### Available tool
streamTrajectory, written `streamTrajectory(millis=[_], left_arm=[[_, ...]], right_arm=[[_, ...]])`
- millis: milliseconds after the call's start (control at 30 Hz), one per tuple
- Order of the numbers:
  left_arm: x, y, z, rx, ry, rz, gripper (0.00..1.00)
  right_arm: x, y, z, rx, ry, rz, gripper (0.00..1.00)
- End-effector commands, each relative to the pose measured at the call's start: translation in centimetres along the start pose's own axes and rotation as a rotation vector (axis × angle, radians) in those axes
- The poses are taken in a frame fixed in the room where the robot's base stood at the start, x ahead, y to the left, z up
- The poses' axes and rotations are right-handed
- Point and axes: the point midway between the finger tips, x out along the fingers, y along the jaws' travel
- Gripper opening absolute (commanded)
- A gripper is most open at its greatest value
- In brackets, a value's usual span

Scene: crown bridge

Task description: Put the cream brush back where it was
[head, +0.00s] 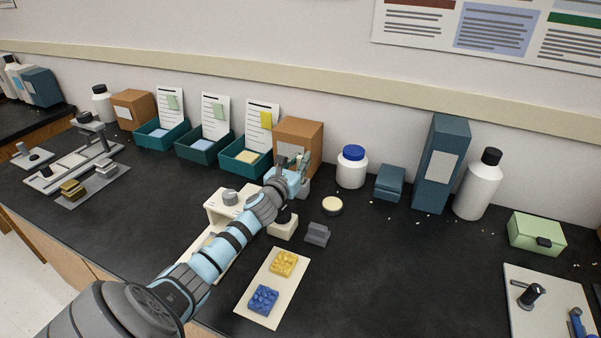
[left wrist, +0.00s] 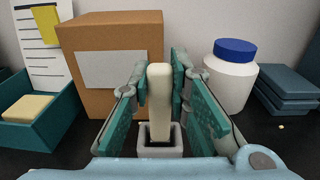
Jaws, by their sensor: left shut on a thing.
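The cream brush (left wrist: 160,92) stands upright between the green finger pads of my left gripper (left wrist: 160,105), which is shut on it. Its lower end sits in or just above the square opening of a small grey holder (left wrist: 158,150); I cannot tell how deep it is. In the head view my left gripper (head: 298,170) is near the back of the bench, above the grey holder (head: 304,188), and hides most of the brush. My right gripper is not in view.
A cardboard box (left wrist: 112,60) stands behind the holder, and a white jar with a blue lid (left wrist: 230,75) stands to its right. A teal tray (head: 240,163) is at left. A round cream-topped item (head: 332,206) lies in front.

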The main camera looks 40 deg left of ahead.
Motion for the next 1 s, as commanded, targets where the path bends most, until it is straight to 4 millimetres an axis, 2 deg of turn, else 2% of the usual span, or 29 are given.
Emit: streamTrajectory(millis=[33,300,333,433,767,867,1000], left_arm=[[0.0,0.0,-0.6,0.001,-0.001,-0.001,0.0],[0.0,0.0,-0.4,0.0,-0.001,0.0,0.0],[0.0,0.0,-0.4,-0.001,-0.001,0.0,0.21],[0.0,0.0,-0.3,0.0,-0.001,0.0,0.37],[0.0,0.0,0.0,0.0,-0.002,0.0,0.37],[-0.8,0.1,-0.2,0.003,0.001,0.0,0.37],[-3.3,-0.1,-0.2,0.005,0.0,-0.003,0.37]], right_arm=[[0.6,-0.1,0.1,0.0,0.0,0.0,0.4],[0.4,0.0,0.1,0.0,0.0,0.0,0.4],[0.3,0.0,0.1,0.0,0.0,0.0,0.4],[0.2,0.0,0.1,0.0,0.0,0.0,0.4],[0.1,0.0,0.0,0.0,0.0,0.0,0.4],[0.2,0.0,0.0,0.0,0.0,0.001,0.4],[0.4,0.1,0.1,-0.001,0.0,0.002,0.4]])
